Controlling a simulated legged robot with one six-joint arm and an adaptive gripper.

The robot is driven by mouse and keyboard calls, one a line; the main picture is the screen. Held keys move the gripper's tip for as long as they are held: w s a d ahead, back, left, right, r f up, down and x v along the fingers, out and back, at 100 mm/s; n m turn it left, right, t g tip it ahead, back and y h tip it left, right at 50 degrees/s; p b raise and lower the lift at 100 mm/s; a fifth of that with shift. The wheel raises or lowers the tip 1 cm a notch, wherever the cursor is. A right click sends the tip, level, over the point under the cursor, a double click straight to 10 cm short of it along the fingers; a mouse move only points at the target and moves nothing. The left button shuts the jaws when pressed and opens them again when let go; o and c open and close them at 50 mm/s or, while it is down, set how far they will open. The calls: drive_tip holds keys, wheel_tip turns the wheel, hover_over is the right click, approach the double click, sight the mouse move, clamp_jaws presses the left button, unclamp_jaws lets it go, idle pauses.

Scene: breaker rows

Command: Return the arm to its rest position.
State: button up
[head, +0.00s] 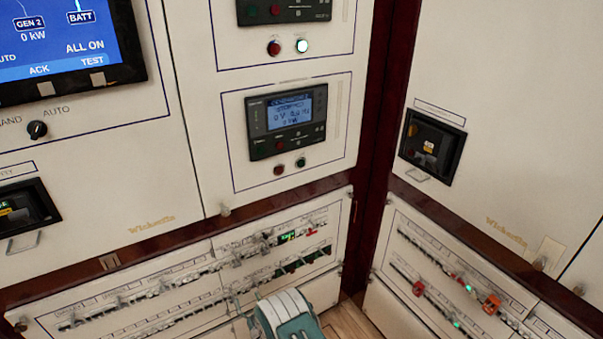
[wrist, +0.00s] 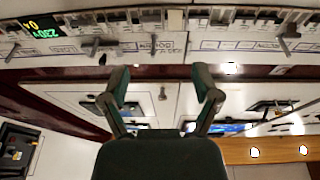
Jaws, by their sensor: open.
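My gripper (wrist: 161,80) shows in the wrist view with its two dark green fingers spread apart and nothing between them. The wrist picture looks upside down, with a breaker row (wrist: 155,45) along its top beyond the fingertips. I see no contact between the fingers and the panel. In the head view, my teal and white arm (head: 285,315) shows at the bottom edge, in front of the lower left breaker panel (head: 200,330). I cannot make out the fingers clearly there.
A lower right breaker panel (head: 455,280) with orange and red parts stands across the corner. Above are a controller with a lit display (head: 288,118), a large blue screen (head: 60,40) and a black breaker unit (head: 432,146). Wooden floor (head: 350,325) shows between the cabinets.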

drive_tip(key=w+d+r+m+g+h, duration=0.1)
drive_tip(key=w+d+r+h, duration=0.1)
drive_tip(key=w+r, duration=0.5)
drive_tip(key=w+d+r+m+g+h, duration=0.1)
drive_tip(key=w+d+r, duration=0.2)
drive_tip(key=r, duration=0.8)
drive_tip(key=s+d+r+m+g+h, duration=0.1)
drive_tip(key=s+d+r+g+h, duration=0.1)
drive_tip(key=d+r, duration=0.45)
drive_tip(key=s+d+r+g+h, duration=0.15)
drive_tip(key=d+r, duration=0.25)
drive_tip(key=r, duration=0.6)
drive_tip(key=s+d+r+m+g+h, duration=0.1)
drive_tip(key=s+d+r+g, duration=0.1)
drive_tip(key=s+d+r, duration=0.5)
drive_tip(key=s+d+r+m+g+h, duration=0.15)
drive_tip(key=s+d, duration=0.25)
drive_tip(key=s, duration=0.6)
drive_tip(key=s+d+g, duration=0.2)
drive_tip(key=s+d, duration=0.1)
drive_tip(key=s, duration=0.7)
drive_tip(key=s+d+g+h, duration=0.1)
drive_tip(key=s+d, duration=0.2)
drive_tip(key=s, duration=0.8)
drive_tip(key=shift+s+g, duration=0.25)
drive_tip(key=shift+g, duration=0.15)
drive_tip(key=shift+m, duration=0.25)
